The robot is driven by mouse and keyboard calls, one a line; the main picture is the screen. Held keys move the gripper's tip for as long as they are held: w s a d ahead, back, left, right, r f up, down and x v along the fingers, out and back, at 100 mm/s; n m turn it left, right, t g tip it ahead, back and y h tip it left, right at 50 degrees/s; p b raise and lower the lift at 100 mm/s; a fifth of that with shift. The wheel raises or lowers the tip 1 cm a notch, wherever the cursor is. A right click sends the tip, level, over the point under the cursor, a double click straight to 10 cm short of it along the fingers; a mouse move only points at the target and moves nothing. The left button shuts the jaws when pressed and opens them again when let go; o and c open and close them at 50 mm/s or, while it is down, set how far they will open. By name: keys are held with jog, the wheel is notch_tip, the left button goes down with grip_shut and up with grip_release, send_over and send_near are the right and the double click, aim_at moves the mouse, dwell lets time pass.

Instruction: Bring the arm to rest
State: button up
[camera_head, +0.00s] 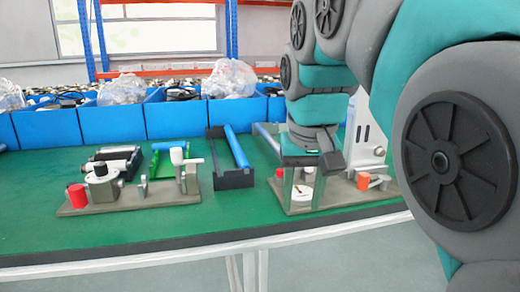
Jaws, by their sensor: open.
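My arm comes in from the right edge and reaches down over the green workbench (30,225). My gripper (303,205) points down with its two fingers apart, over the right-hand grey baseplate (350,203). A white round part (302,193) shows between the fingers, low on that plate. I cannot tell whether the fingers touch it. Nothing is clearly held.
A second grey baseplate (130,203) carries a red cylinder (77,195) and other parts at left. A black tray (233,178) with a blue roller (237,147) stands between the plates. Blue bins (111,125) line the back. The bench's front left is clear.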

jog(key=s+d+f+g, duration=0.2)
jog(key=s+d+f, duration=0.2)
jog(key=s+f, duration=0.7)
jog(key=s+d+f+g, duration=0.2)
jog(key=s+d+f, duration=0.2)
jog(key=s+f, duration=0.7)
notch_tip(320, 180, down, 5)
jog(key=shift+s+r+g, duration=0.1)
jog(key=shift+s+g, duration=0.05)
jog(key=shift+g, duration=0.15)
